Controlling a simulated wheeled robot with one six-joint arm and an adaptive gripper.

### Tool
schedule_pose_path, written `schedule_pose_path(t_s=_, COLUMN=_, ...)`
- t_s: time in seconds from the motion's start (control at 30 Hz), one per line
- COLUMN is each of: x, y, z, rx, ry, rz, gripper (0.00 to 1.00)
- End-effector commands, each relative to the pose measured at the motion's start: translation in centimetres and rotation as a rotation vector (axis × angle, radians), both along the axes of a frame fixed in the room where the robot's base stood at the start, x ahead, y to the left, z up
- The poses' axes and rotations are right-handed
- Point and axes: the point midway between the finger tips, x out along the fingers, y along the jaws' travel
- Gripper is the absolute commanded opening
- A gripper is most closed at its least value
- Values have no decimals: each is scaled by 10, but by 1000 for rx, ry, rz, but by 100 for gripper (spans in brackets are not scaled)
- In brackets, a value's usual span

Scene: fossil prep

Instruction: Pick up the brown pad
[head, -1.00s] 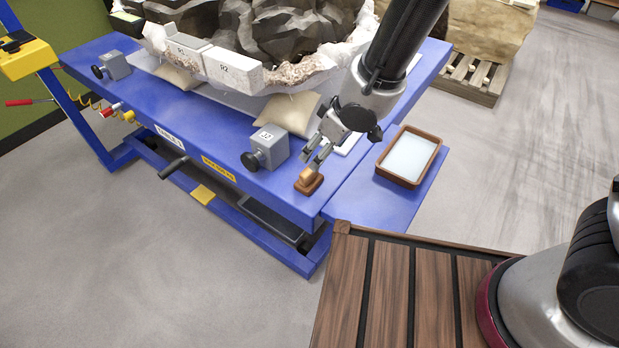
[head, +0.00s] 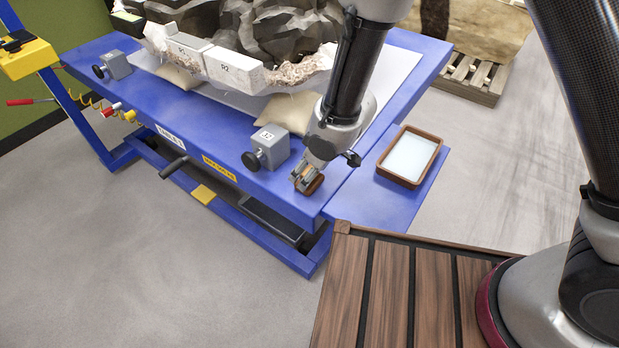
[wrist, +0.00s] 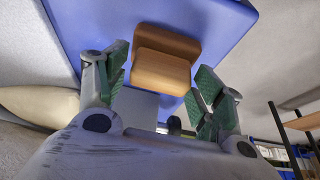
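The brown pad (head: 314,186) is a small wooden block with a raised grip, at the front right corner of the blue table (head: 225,150). In the wrist view the pad (wrist: 160,72) shows between the fingers. My gripper (head: 306,176) points down over it, and its fingers partly hide it in the head view. In the wrist view my gripper (wrist: 160,62) is open, with a green-padded finger on each side of the pad and gaps showing beside it. The pad rests on the table.
A grey block marked J2 (head: 268,147) stands just left of my gripper. A brown-rimmed tray (head: 409,157) with pale contents sits on a side shelf at right. A cushion (head: 292,112) and the big dark rock (head: 275,40) are behind.

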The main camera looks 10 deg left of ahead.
Motion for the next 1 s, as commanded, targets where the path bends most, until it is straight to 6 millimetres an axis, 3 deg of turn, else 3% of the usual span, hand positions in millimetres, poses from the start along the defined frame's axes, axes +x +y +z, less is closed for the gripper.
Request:
schedule_pose_path(t_s=0.03, x=0, y=0, z=0, rx=0, ry=0, rz=0, gripper=51)
schedule_pose_path(t_s=0.23, x=0, y=0, z=0, rx=0, ry=0, rz=0, gripper=18)
schedule_pose_path(t_s=0.6, x=0, y=0, z=10, rx=2, ry=-1, rz=1, gripper=17)
schedule_pose_path(t_s=1.0, x=1, y=-1, z=82, rx=1, ry=-1, rz=1, gripper=17)
